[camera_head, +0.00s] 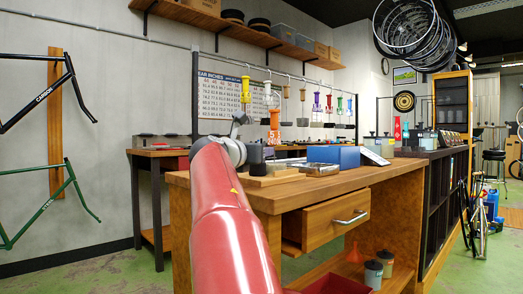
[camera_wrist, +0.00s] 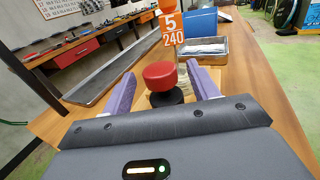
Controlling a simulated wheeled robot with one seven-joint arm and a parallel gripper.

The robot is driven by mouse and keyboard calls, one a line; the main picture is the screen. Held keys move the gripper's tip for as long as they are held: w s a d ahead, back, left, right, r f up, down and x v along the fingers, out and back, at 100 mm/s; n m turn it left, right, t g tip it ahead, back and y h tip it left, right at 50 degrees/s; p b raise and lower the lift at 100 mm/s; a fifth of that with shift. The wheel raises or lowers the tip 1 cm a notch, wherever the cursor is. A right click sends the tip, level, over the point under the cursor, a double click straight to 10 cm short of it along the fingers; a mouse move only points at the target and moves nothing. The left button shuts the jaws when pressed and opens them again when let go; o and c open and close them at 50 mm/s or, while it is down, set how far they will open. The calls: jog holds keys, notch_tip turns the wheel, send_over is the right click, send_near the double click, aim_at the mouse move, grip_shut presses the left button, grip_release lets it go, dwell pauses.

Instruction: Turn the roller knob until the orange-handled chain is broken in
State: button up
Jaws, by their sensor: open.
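A red round knob (camera_wrist: 160,75) on a black base stands on a wooden piece in the wrist view. My gripper (camera_wrist: 160,69) is open, with one purple finger on each side of the knob. I cannot tell whether either finger touches it. Just beyond the knob is an orange tag (camera_wrist: 173,30) reading 5 and 240. In the head view the orange handle (camera_head: 274,120) with its tag shows above the workbench (camera_head: 330,187), near my gripper (camera_head: 256,154). The chain itself and the rollers cannot be made out.
A blue box (camera_head: 336,156) and a metal tray (camera_wrist: 208,48) sit beyond the knob on the bench. A long metal trough (camera_wrist: 105,75) runs along the left in the wrist view. Several coloured handles, one yellow (camera_head: 245,90), hang from a rail behind.

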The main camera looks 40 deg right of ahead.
jog(key=shift+p+x, duration=0.3)
jog(key=shift+x, duration=1.6)
jog(key=c, duration=1)
jog(key=shift+r+n+t+p, duration=0.15)
jog(key=shift+n+t+p, duration=0.15)
jog(key=shift+t+p, duration=0.15)
jog(key=t+y+p, duration=0.1)
jog(key=n+t+p, duration=0.1)
jog(key=p, duration=0.1)
jog(key=shift+r+n+y, duration=0.2)
jog(key=shift+n+y, duration=0.1)
jog(key=shift+y, duration=0.1)
jog(key=n+t+y+p, duration=0.2)
jog(key=p, duration=0.1)
jog(key=shift+w+a+f+t, duration=0.2)
jog(key=shift+w+t, duration=0.05)
jog(key=shift+n+t+y+p, duration=0.5)
jog(key=shift+n+y+p, duration=0.1)
jog(key=shift+y+p, duration=0.25)
